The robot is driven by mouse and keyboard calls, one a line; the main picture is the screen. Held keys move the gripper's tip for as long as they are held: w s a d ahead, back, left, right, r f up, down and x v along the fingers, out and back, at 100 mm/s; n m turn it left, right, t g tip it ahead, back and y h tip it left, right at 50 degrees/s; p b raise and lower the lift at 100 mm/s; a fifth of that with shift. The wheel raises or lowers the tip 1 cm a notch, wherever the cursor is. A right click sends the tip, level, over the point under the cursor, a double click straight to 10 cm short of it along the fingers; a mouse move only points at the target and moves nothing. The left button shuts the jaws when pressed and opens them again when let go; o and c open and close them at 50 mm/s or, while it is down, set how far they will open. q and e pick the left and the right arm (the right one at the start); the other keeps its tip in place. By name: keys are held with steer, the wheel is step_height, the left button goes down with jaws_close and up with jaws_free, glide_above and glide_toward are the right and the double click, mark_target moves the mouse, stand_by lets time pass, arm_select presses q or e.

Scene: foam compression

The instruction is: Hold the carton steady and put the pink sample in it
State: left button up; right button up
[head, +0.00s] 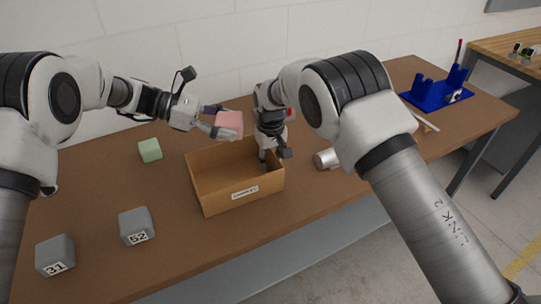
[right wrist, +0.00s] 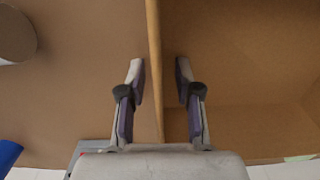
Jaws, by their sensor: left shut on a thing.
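The open brown carton (head: 215,200) stands on the table with a white label on its front wall. The pink sample (head: 230,124) is a block held by my left gripper (head: 218,121), above the carton's back part. My left gripper is shut on it. My right gripper (head: 272,158) points down at the carton's right wall. In the right wrist view, the fingers of my right gripper (right wrist: 158,75) stand on either side of the carton wall (right wrist: 153,35), with a gap on each side. The carton's inside looks empty where it shows.
A green block (head: 149,150) lies left of the carton. Grey blocks marked 31 (head: 55,256) and 52 (head: 136,226) are at the front left. A metal cylinder (head: 326,159) lies to the right. A blue rack (head: 436,94) stands at the far right of the table (head: 180,260).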

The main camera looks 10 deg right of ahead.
jaws_close()
arm_select(q)
glide_above(235, 183)
steer(key=shift+w+f, duration=0.15)
steer(key=shift+f, duration=2.7)
steer(key=shift+w+f, duration=0.15)
steer(key=shift+f, duration=2.65)
steer(key=shift+s+f, duration=0.3)
steer(key=shift+f, duration=0.4)
arm_select(e)
steer(key=shift+s+r, duration=0.1)
steer(key=shift+s, duration=0.05)
arm_select(q)
steer(key=o, duration=0.9)
arm_select(e)
steer(key=shift+a, duration=0.1)
arm_select(q)
steer(key=v, duration=1.2)
steer(key=shift+w+r, duration=0.1)
steer(key=shift+r, duration=0.35)
